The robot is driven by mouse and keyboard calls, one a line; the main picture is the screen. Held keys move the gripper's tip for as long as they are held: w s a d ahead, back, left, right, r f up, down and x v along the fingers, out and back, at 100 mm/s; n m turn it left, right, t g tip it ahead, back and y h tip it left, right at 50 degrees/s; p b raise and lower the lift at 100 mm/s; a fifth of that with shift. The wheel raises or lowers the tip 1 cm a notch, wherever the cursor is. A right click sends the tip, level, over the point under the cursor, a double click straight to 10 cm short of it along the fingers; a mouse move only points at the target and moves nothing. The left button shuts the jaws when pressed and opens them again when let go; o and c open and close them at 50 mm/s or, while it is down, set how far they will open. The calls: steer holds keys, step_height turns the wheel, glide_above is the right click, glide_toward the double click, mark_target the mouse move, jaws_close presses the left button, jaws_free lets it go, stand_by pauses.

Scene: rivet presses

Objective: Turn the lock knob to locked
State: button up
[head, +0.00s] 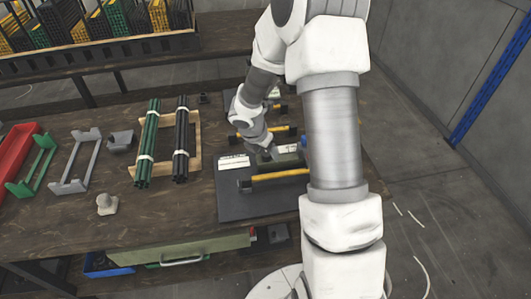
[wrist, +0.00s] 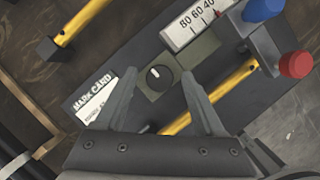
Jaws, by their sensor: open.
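The lock knob (wrist: 158,76) is a small round black knob with a white pointer mark, set on an olive-grey block (wrist: 160,93) in the wrist view. I cannot read any locked or unlocked marking beside it. My gripper (wrist: 160,75) is open, with one finger on each side of the knob in that view. Whether the fingers touch the knob or hover above it I cannot tell. In the head view my gripper (head: 270,153) is low over the dark press plate (head: 235,205), and the knob is too small or hidden to make out.
A scale (wrist: 190,25), a blue cap (wrist: 262,8), a red cap (wrist: 295,65) and yellow bars (wrist: 180,124) surround the knob. A white mark card (wrist: 92,98) lies left. Bundled rods (head: 148,145) and grey brackets (head: 78,165) stand farther left on the bench.

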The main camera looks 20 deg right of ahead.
steer(key=shift+c, duration=0.3)
jaws_close()
steer(key=shift+m, duration=0.4)
steer(key=m+g, duration=0.1)
steer(key=m, duration=0.1)
steer(key=m+p, duration=0.1)
steer(key=shift+w+a+m+g+h+p, duration=0.1)
steer(key=shift+w+m+g+h+p, duration=0.05)
steer(key=shift+m+g+h+p, duration=0.2)
steer(key=m+g+p, duration=0.1)
steer(key=m+g, duration=0.1)
steer(key=m, duration=0.2)
steer(key=shift+w+m, duration=0.15)
steer(key=shift+m, duration=0.2)
steer(key=m, duration=0.2)
steer(key=m+g+y, duration=0.1)
steer(key=m, duration=0.1)
steer(key=shift+m+g, duration=0.25)
steer(key=shift+m, duration=0.05)
steer(key=m+g+y, duration=0.1)
steer(key=m, duration=0.3)
steer(key=shift+w, duration=0.15)
steer(key=shift+m, duration=0.3)
